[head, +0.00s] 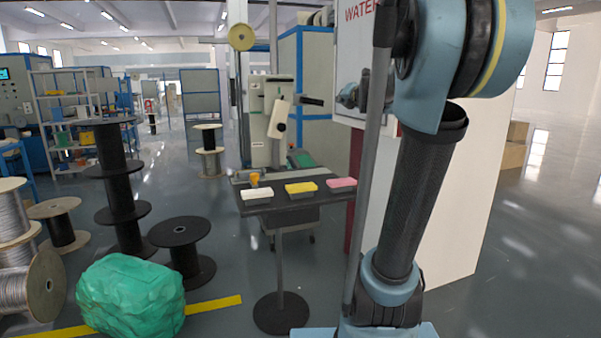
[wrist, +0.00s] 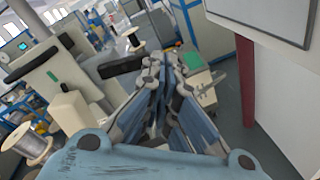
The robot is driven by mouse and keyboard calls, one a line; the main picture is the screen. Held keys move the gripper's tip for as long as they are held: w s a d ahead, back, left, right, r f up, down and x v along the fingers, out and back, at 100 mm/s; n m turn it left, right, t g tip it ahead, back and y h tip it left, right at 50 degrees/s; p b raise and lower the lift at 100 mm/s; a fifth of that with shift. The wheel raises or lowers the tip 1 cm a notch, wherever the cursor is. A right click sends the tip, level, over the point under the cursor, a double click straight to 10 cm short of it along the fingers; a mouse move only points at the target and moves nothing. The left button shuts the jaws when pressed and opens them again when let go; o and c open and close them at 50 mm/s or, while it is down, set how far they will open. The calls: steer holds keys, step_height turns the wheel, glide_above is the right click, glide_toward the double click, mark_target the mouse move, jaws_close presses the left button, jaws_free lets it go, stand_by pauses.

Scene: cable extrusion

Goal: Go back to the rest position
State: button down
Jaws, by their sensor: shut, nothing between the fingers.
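My gripper (wrist: 165,70) shows in the middle of the wrist view, its two fingers drawn together with nothing between them. It is raised and points toward the machine area. A small dark table (head: 290,203) stands ahead on a single post. A white block (head: 257,194), a yellow block (head: 301,188) and a pink block (head: 341,183) lie on it in a row, apart from my arm.
Cable spools (head: 181,242) and a green wrapped bundle (head: 130,293) stand on the floor at the left. A white panel (head: 349,62) on a wall stands close behind my arm. A red post (wrist: 246,80) is right of the gripper in the wrist view.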

steer(key=s+d+f+m+h, duration=0.5)
steer(key=s+d+m+h, duration=0.35)
steer(key=m, duration=0.55)
steer(key=s+d+f+m+g+h, duration=0.2)
steer(key=s+d+f+m+g, duration=0.25)
steer(key=s+f+m, duration=0.55)
steer(key=s+a+f+m+g+y, duration=0.3)
steer(key=s+a+f+g, duration=0.2)
steer(key=s+f, duration=0.7)
steer(key=s+a+f+m+g+y, duration=0.3)
steer(key=s+a+f, duration=0.5)
steer(key=s+f, duration=0.3)
step_height(320, 180, down, 4)
steer(key=shift+s+f+m+g+y, duration=0.15)
steer(key=shift+s+m+g+y, duration=0.3)
steer(key=shift+g, duration=0.5)
steer(key=shift+w, duration=0.1)
steer(key=shift+w+f, duration=0.2)
steer(key=shift+w, duration=0.2)
